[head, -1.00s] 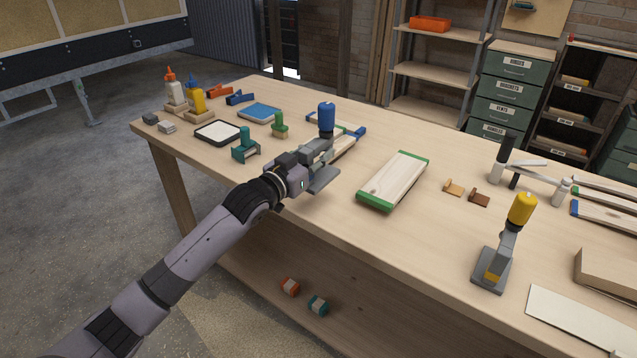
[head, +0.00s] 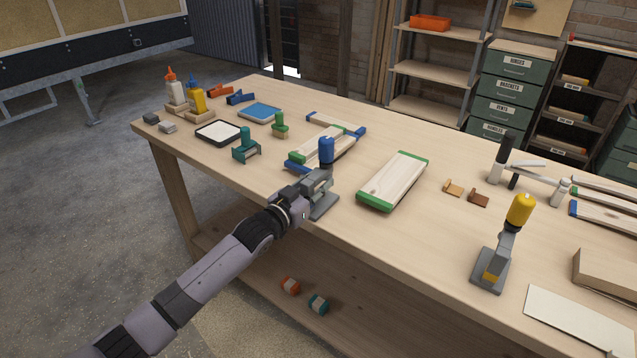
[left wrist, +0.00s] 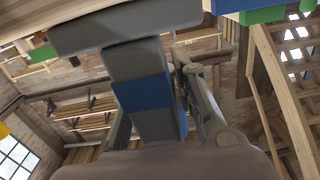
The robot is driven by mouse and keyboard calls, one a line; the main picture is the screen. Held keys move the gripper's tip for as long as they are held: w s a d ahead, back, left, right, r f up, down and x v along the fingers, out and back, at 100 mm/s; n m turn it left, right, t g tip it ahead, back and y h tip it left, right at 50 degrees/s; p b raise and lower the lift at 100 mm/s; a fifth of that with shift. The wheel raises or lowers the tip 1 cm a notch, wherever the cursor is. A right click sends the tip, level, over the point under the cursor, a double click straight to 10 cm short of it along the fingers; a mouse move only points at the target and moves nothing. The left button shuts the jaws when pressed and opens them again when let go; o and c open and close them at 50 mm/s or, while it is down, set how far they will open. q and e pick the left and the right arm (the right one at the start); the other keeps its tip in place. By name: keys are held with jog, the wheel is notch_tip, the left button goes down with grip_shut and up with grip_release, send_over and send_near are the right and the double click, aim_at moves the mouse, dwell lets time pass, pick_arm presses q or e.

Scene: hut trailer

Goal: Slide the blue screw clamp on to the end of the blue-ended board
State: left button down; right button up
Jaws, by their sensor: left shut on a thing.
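I cannot tell how these are stacked. The clamp and the blue end look apart. The left wrist view shows the clamp's grey body with a blue band (left wrist: 146,92), and blue and green edges at top right. My right gripper is not in view.
A green-ended board (head: 393,181) lies to the right on the table (head: 420,240). A teal clamp (head: 246,150), a small green-topped piece (head: 280,125) and a black-rimmed tray (head: 218,133) are to the left.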

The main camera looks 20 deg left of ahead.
pick_arm(q)
jog(key=c, duration=1.7)
grip_release()
jog(key=o, duration=0.4)
jog(key=shift+f+b, duration=0.2)
jog(key=shift+b, duration=0.15)
jog(key=b+v, duration=0.2)
jog(key=v, duration=1.5)
jog(key=shift+a, duration=0.4)
jog(key=shift+f, duration=0.15)
